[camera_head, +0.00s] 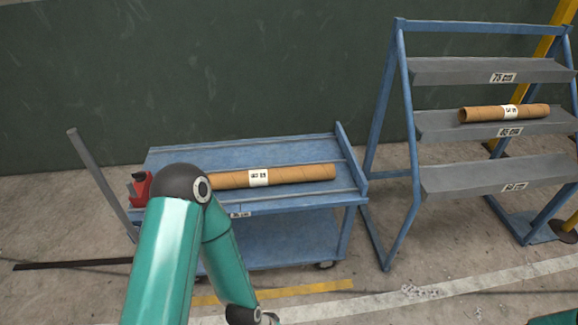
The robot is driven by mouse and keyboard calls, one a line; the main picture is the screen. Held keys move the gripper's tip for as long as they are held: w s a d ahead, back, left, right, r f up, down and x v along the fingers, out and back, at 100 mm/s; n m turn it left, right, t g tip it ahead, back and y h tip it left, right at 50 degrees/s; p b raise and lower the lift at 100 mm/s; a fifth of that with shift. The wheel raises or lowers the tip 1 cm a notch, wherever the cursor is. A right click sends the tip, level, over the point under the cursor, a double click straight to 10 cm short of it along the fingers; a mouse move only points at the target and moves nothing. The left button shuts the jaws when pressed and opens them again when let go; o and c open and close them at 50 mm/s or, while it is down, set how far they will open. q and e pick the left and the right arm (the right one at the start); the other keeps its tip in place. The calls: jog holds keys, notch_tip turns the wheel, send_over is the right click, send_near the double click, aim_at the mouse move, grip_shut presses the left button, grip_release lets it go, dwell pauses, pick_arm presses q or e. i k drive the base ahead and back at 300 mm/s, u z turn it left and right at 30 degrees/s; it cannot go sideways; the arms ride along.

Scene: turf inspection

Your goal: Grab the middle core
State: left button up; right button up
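One brown cardboard core (525,109) with a white label lies on the middle shelf (440,127) of the blue rack at right. A longer brown core (305,174) with a white label lies along the top of the blue cart at centre. Its left end is hidden behind my teal arm. Neither core is touched by a gripper in view. My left arm rises from the bottom and bends down again, with its wrist end at the bottom edge. Neither gripper shows.
The rack's top shelf (465,70) and bottom shelf (450,182) are empty. A red device (139,188) sits at the cart's (265,210) left end, near a grey slanted post (95,175). A yellow post (553,40) stands behind the rack. Concrete floor lies between cart and rack.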

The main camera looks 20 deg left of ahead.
aim_at(287, 175)
jog(key=i, duration=1.3)
jog(key=u, duration=0.45)
